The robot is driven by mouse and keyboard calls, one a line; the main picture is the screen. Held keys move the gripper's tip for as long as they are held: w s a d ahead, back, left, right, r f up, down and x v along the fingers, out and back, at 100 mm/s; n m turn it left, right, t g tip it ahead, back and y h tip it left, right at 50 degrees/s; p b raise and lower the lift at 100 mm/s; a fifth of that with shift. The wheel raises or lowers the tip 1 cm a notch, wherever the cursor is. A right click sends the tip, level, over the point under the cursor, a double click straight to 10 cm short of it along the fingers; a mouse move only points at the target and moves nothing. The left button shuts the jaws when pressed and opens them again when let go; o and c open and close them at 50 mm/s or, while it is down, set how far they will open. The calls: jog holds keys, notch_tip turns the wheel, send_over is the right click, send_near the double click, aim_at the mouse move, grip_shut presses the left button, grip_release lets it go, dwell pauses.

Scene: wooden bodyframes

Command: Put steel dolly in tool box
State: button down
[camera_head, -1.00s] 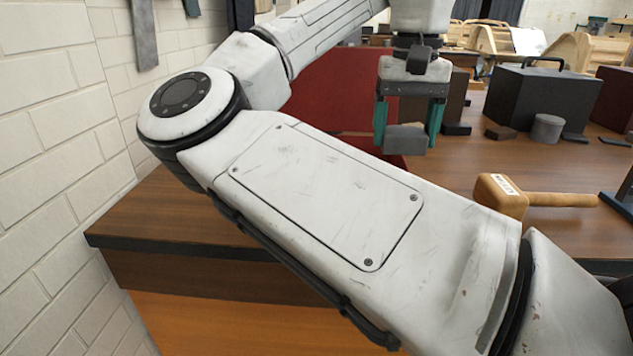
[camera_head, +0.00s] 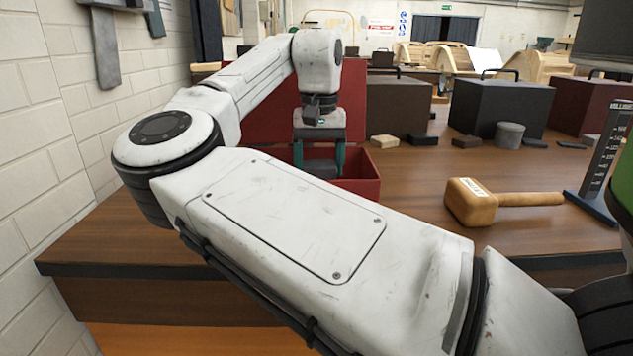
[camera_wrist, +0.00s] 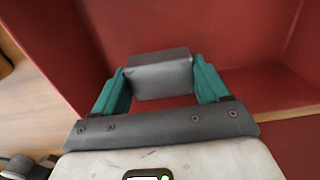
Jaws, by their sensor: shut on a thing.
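The steel dolly (camera_wrist: 158,78) is a grey block with a darker top face. My gripper (camera_wrist: 160,82) is shut on it, with a teal finger on each side. In the wrist view the dolly is over the inside of the red tool box (camera_wrist: 268,82), apart from its walls as far as I can tell. In the head view my gripper (camera_head: 319,164) points down into the open tool box (camera_head: 362,186), whose red lid stands up behind. The dolly shows there as a dark block (camera_head: 320,168) between the fingers. My arm hides the box's front and left.
A wooden mallet (camera_head: 490,200) lies on the bench to the right. A black height gauge (camera_head: 603,160) stands at the right. Dark boxes (camera_head: 500,104), a grey cylinder (camera_head: 509,135) and several small blocks stand behind. A brick wall (camera_head: 45,180) bounds the left.

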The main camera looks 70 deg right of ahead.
jog(key=shift+w+d+f, duration=0.2)
jog(key=shift+w+f, duration=0.1)
jog(key=shift+f, duration=0.05)
jog(key=shift+f+b, duration=0.45)
jog(key=shift+f, duration=1.1)
jog(key=shift+f, duration=0.15)
grip_release()
jog(key=shift+f, duration=0.1)
notch_tip(320, 180, up, 12)
jog(key=p, duration=0.2)
jog(key=shift+r+p, duration=0.2)
jog(key=shift+p, duration=0.2)
